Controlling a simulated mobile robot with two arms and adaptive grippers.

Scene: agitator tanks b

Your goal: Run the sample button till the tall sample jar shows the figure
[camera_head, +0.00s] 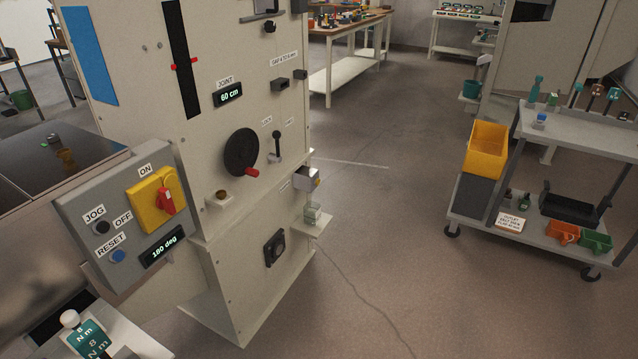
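A small clear glass jar (312,214) stands upright on a little shelf (311,229) at the right side of the grey cabinet. I cannot tell whether it is the tall sample jar, and no fill level or figure on it is readable. Above it, a small grey box (306,178) with a yellow and dark face sticks out from the cabinet. It may carry the sample button, but its label is too small to read. Neither of my grippers is in view.
The grey cabinet (228,290) carries a black handwheel (241,152), a lever (276,148) and a "60 cm" display (228,95). A control box (130,215) with a red switch is at left. A cart (540,241) stands at right; open floor (400,230) lies between.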

